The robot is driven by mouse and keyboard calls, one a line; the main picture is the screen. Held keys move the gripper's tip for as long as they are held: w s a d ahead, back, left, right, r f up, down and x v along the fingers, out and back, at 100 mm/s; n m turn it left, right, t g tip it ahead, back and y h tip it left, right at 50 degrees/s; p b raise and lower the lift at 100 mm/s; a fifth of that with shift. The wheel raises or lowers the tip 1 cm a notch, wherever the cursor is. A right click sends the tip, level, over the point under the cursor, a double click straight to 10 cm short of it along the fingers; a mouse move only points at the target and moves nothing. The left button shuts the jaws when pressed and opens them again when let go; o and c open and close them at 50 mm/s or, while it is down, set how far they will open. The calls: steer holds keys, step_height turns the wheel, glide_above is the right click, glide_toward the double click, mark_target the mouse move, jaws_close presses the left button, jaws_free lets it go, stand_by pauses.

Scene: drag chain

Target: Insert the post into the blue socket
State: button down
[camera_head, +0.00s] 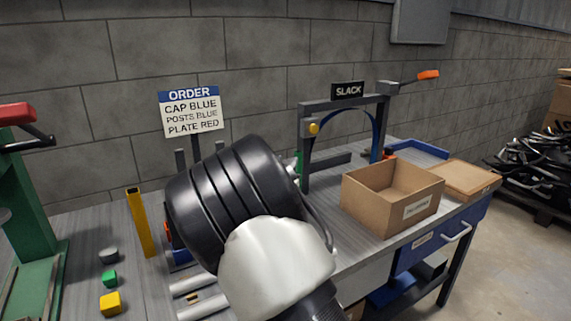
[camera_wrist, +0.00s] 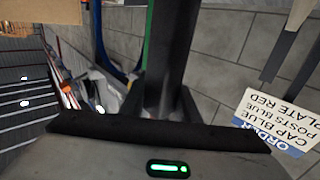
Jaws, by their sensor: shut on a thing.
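My gripper (camera_wrist: 165,105) shows in the wrist view, with its dark body across the bottom. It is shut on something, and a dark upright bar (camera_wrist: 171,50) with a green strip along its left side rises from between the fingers. I cannot tell clearly whether this bar is the post or part of the finger. In the head view my black and white wrist hides the fingertips and whatever they hold. A blue part (camera_head: 181,256) low behind my wrist, possibly the blue socket, is mostly covered. A yellow upright post (camera_head: 141,222) stands to its left.
The order sign (camera_head: 191,110) stands at the back of the bench. The SLACK frame (camera_head: 305,150) stands right of my wrist. An open cardboard box (camera_head: 390,215) sits at the right. Grey, green and yellow blocks (camera_head: 110,303) lie at the left front, near a green press (camera_head: 32,220).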

steer(key=shift+f+b, duration=0.65)
steer(key=shift+f, duration=0.35)
steer(key=c, duration=1.3)
jaws_free()
steer(key=s+a+p, duration=0.1)
steer(key=s, duration=0.4)
steer(key=s+a+p, duration=0.1)
steer(key=s, duration=0.5)
steer(key=s+a+p, duration=0.1)
steer(key=s, duration=0.5)
steer(key=shift+a, duration=0.15)
